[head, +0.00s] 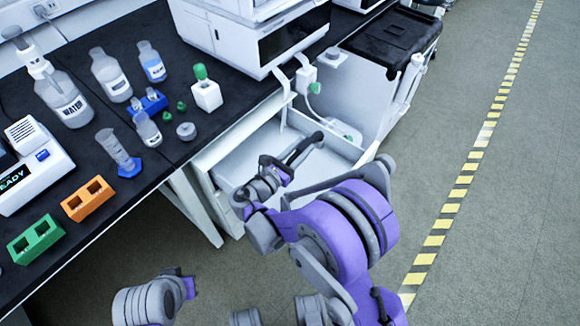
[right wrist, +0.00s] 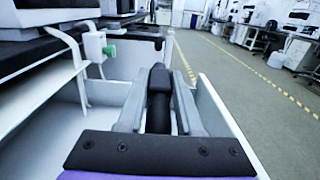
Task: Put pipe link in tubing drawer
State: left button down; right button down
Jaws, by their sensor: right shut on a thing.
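The pipe link (head: 311,146) is a dark grey-black tube piece, held in my right gripper (head: 290,160). In the right wrist view, the link (right wrist: 159,92) lies lengthwise between the two grey fingers of the gripper (right wrist: 159,105), which are shut on it. The tubing drawer (head: 236,146) is a white drawer pulled out below the bench. The gripper and link appear over its open inside, and its wall (right wrist: 232,122) shows in the right wrist view. My arm hides part of the drawer. My left gripper cannot be made out.
The black bench (head: 88,128) holds several bottles, a green rack (head: 35,241), an orange rack (head: 87,200) and a white instrument (head: 250,35). The floor to the right is clear.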

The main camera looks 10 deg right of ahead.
notch_tip(320, 180, down, 7)
jog(key=b, duration=0.1)
jog(key=shift+b, duration=0.3)
jog(key=shift+f, duration=0.15)
jog(key=shift+f+b, duration=0.55)
jog(key=shift+f, duration=0.05)
jog(key=c, duration=0.6)
grip_release()
jog(key=shift+o, duration=0.2)
jog(key=shift+r, duration=0.1)
